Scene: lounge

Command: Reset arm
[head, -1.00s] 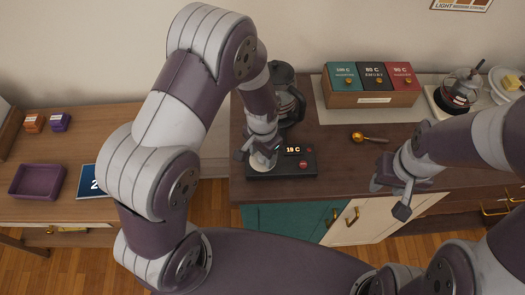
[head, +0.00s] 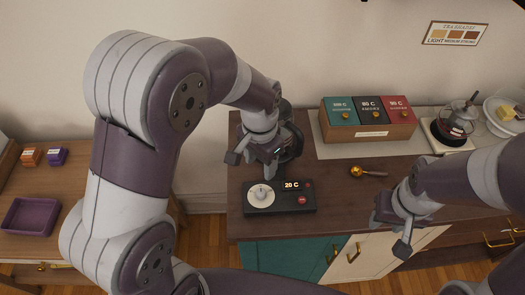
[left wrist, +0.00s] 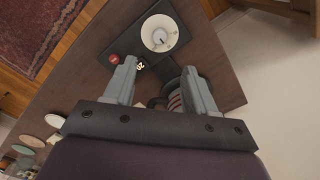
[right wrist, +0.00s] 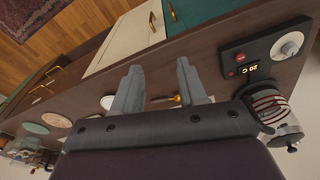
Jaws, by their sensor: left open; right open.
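My left gripper (head: 251,164) is open and empty, raised just above and behind the black control unit (head: 303,208). The unit has a pale round dial (head: 260,195), a display reading 20 C and a red button (head: 302,199). In the left wrist view the open jaws (left wrist: 158,78) show, with the dial (left wrist: 160,34) beyond them, apart from the fingers. My right gripper (head: 390,236) is open and empty near the counter's front edge. The right wrist view shows its open fingers (right wrist: 158,75) with nothing between them.
A dark glass kettle (head: 292,140) stands behind my left gripper, partly hidden. A purple tray (head: 30,216) lies on the left table.

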